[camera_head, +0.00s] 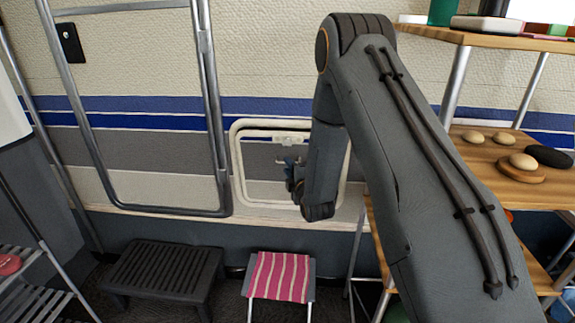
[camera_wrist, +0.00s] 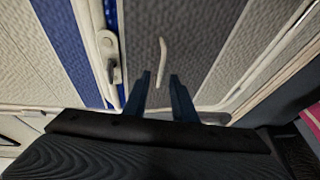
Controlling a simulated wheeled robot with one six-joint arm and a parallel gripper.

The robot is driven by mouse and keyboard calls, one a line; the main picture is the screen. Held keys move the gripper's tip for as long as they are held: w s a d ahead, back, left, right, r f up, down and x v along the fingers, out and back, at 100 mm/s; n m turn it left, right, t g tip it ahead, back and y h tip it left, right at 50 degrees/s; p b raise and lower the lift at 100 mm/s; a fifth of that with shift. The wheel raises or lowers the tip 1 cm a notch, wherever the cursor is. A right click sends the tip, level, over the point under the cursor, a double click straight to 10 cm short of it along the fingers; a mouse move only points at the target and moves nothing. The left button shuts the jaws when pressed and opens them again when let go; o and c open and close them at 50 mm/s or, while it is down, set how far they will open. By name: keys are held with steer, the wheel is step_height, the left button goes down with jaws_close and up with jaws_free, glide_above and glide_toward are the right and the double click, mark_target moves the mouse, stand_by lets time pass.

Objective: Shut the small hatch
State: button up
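The small hatch (camera_head: 262,172) is a grey and white panel in a pale rounded frame, low on the caravan wall. A pale latch (camera_head: 290,139) sits at its top edge. My gripper (camera_head: 287,162) is in front of the hatch, and my arm hides its right part. In the wrist view, my gripper (camera_wrist: 160,95) has its two dark fingers apart with nothing between them. A thin pale handle (camera_wrist: 162,50) shows on the grey surface beyond the fingertips, and the latch (camera_wrist: 112,62) is left of them. I cannot tell whether the hatch is flush or the fingers touch it.
A metal-framed door (camera_head: 150,130) is left of the hatch. A dark step stool (camera_head: 165,268) and a pink striped stool (camera_head: 281,277) stand below. Wooden shelves (camera_head: 485,160) with round items are at right. A rack (camera_head: 40,265) stands at lower left.

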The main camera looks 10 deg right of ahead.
steer(key=shift+w+f, duration=0.15)
steer(key=shift+w, duration=1.15)
jaws_close()
stand_by(0.5)
